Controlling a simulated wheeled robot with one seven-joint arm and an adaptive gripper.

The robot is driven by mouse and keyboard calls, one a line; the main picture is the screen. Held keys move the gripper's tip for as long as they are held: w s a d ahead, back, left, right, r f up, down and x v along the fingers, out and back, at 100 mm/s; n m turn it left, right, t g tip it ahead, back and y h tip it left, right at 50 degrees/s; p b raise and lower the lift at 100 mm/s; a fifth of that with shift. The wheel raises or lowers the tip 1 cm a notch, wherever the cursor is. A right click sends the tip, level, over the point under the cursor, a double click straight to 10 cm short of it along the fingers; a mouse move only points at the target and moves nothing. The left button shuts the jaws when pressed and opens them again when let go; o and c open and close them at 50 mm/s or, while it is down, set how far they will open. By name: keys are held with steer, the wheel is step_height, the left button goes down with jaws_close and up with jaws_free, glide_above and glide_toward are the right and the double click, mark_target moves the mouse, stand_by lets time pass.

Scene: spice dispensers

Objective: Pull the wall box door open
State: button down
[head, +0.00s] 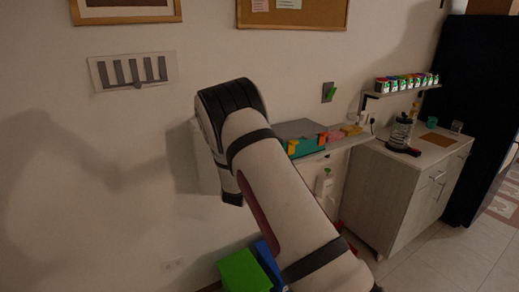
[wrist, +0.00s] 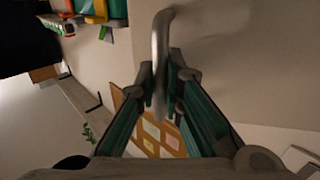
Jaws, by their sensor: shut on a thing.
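In the wrist view, a grey metal bar handle (wrist: 161,38) runs down between the two fingers of my gripper (wrist: 162,82). The fingers are closed on the handle. A plain pale surface (wrist: 240,60), which looks like the wall box door, lies behind and to the right of the handle. In the head view, my arm covers most of the wall box; only a pale edge (head: 204,165) shows to the left of the arm. My gripper is hidden there. I cannot tell whether the door stands ajar.
A wall shelf (head: 345,143) with colourful items is just right of my arm. A cabinet (head: 395,195) with a glass press (head: 400,133) stands farther right, below a spice rack (head: 403,88). A green box (head: 243,271) is below.

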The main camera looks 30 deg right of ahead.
steer(key=s+a+m+g+h+b, duration=0.2)
steer(key=a+g+b, duration=0.1)
steer(key=a, duration=1)
steer(key=s+a+m+g+h+b, duration=0.2)
steer(key=a+b, duration=0.1)
steer(key=a, duration=1)
steer(key=shift+m+g+b, duration=0.35)
steer(key=shift+m+g, duration=0.05)
steer(key=shift+a, duration=0.15)
steer(key=c, duration=1.7)
jaws_free()
steer(key=v, duration=1.2)
steer(key=shift+f, duration=0.15)
